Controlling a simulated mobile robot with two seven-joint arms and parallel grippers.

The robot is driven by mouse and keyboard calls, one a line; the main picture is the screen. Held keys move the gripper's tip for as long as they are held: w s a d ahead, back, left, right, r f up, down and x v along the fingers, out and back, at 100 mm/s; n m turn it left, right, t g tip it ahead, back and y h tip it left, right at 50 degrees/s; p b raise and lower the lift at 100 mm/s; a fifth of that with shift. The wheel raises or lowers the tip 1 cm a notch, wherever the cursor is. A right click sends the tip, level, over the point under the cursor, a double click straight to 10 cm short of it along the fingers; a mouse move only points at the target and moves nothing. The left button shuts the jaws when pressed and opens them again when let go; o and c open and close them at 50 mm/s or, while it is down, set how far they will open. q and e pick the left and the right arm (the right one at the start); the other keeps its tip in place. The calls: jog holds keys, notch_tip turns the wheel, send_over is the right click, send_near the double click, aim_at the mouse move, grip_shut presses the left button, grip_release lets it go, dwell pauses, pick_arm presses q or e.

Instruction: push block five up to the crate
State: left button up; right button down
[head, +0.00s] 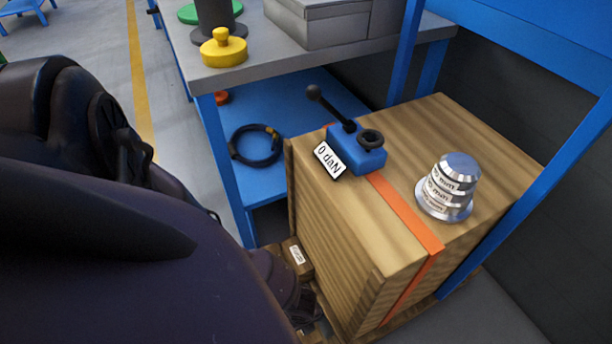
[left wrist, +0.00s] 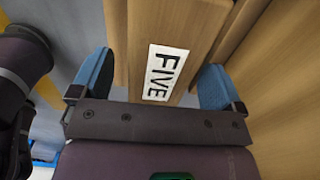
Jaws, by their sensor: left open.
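Block five (left wrist: 180,25) is a wooden block with a white label reading FIVE in the left wrist view. It lies between the two blue fingertips of my left gripper (left wrist: 153,80), which stand apart, one on each side. I cannot tell whether either finger touches it. In the head view a small wooden block (head: 291,247) with a label too small to read stands low by the crate's left side, partly hidden by my arm. The wooden crate (head: 340,240) bears an orange strap. I cannot tell whether the block touches the crate. My right gripper is not in view.
On the crate sit a blue strap tensioner (head: 357,150) tagged "0 daN" and a stepped metal shell (head: 447,187). A blue-framed bench (head: 265,68) stands behind, with a yellow knobbed weight (head: 224,49) on top and a coiled cable (head: 256,146) on its lower shelf.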

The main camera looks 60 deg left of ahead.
pick_arm(q)
jog(key=shift+f, duration=0.35)
jog(key=c, duration=1.2)
jog(key=shift+c, duration=0.2)
jog(key=shift+w, duration=0.2)
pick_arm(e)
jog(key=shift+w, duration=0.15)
